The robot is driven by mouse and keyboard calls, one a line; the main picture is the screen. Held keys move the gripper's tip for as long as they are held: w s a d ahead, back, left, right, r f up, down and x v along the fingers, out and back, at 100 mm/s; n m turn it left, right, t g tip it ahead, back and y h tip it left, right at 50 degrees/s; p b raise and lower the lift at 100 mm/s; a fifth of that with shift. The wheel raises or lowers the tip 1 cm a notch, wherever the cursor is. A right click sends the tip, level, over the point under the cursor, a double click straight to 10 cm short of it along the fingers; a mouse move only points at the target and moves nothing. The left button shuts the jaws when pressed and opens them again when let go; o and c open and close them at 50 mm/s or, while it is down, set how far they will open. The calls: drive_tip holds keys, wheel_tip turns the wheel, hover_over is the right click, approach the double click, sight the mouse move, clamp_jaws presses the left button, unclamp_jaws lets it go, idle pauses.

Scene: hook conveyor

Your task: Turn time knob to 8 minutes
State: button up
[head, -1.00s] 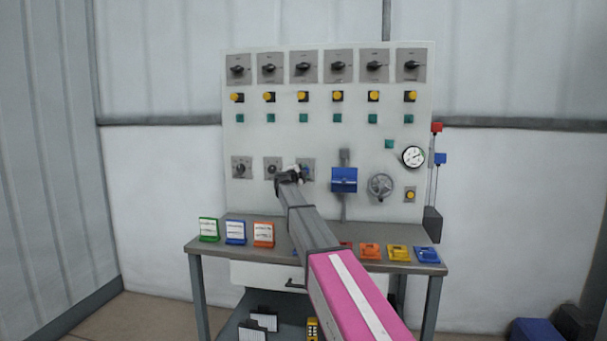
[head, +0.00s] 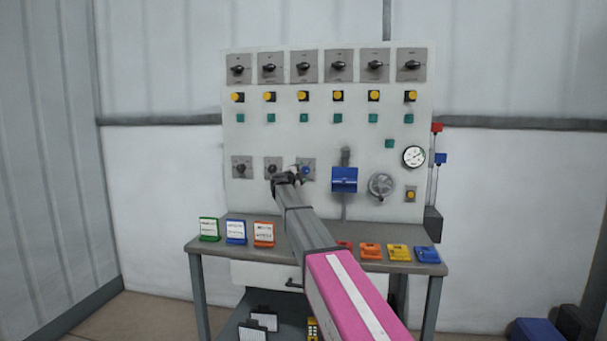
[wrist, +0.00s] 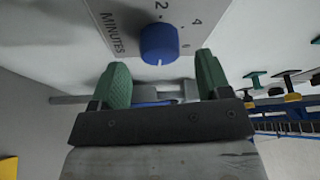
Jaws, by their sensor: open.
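The blue time knob (wrist: 158,44) sits on a plate (wrist: 120,22) marked "MINUTES" with the numbers 2, 4 and what looks like a 6. A small light mark shows on the knob's lower edge in the wrist view. In the head view the knob (head: 306,171) is a small blue spot on the panel, partly hidden by my gripper. My gripper (wrist: 163,68) is open, with its two green fingers apart and empty. The knob is beyond the fingertips, roughly centred across the gap; I see no contact. In the head view my gripper (head: 286,180) is in front of the panel.
The white panel (head: 270,140) carries several black rotary switches, yellow buttons and green squares. A blue box (head: 344,180), a handwheel (head: 381,186) and a gauge (head: 413,157) are to the right. A grey table (head: 400,265) below holds coloured cards and blocks.

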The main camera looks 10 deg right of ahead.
drive_tip(key=v, duration=0.8)
drive_tip(key=shift+s+a+f, duration=0.1)
drive_tip(key=shift+s+a, duration=0.05)
drive_tip(key=shift+s, duration=0.05)
